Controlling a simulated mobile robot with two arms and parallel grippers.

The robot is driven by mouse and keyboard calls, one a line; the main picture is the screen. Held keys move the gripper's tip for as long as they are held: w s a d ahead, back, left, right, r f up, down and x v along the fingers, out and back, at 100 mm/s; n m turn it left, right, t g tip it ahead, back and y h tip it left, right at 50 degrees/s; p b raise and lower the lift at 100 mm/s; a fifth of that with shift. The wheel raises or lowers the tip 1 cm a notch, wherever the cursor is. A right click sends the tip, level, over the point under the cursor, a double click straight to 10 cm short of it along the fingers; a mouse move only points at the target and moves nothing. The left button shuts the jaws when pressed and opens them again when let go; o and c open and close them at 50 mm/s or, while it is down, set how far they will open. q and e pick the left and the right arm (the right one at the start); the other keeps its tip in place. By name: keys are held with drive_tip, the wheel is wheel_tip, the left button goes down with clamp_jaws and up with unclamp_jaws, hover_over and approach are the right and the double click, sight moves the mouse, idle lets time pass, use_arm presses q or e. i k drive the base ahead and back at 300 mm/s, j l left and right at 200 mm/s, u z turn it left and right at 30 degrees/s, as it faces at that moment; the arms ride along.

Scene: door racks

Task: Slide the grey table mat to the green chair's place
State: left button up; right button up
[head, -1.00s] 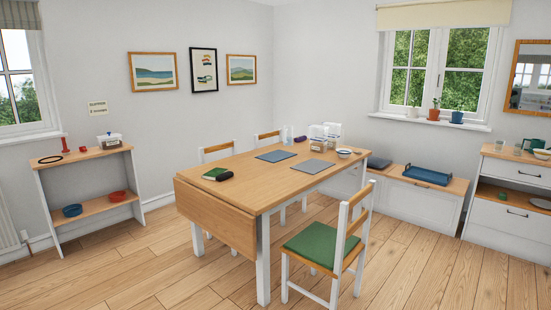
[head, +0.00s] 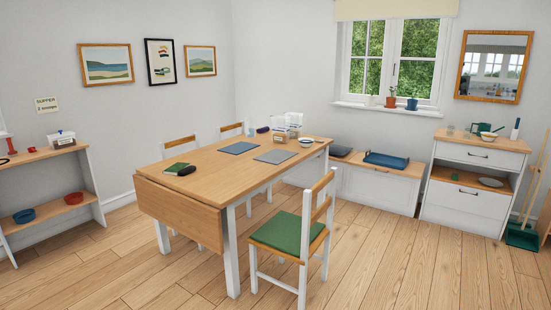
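The grey table mat (head: 276,157) lies flat on the wooden table (head: 212,176), toward its right side. A darker blue-grey mat (head: 239,148) lies to its left, toward the far side. The green chair (head: 283,233), with a white frame and wooden back rails, stands at the table's near right side. The stretch of tabletop by that chair, left of the grey mat, looks bare. Neither of my grippers is in view.
A green book (head: 176,168) and a dark case (head: 187,170) lie near the table's left end. Clear containers (head: 292,121) and a bowl (head: 306,142) stand at the far end. A bench (head: 376,186) is behind. The floor in front is clear.

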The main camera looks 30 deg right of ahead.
sight(277, 156)
drive_tip(key=i+u, duration=0.1)
drive_tip(key=i, duration=1.3)
drive_tip(key=i+z, duration=0.15)
drive_tip(key=i, duration=0.45)
drive_tip(key=i+j+z, duration=0.1)
drive_tip(key=i, duration=0.45)
drive_tip(key=i+j+z, duration=0.15)
drive_tip(key=i, duration=0.45)
drive_tip(key=i+j+z, duration=0.1)
drive_tip(key=i+z, duration=0.3)
drive_tip(key=i+j+z, duration=0.25)
drive_tip(key=i+z, duration=0.2)
drive_tip(key=i+j+z, duration=0.8)
drive_tip(key=j, duration=0.15)
drive_tip(key=i+j+z, duration=0.15)
drive_tip(key=j, duration=0.2)
drive_tip(key=k, duration=0.55)
drive_tip(key=k+z, duration=0.35)
drive_tip(key=k+l+z, duration=0.1)
drive_tip(key=z, duration=0.3)
drive_tip(key=k+l, duration=0.05)
drive_tip(key=k, duration=0.05)
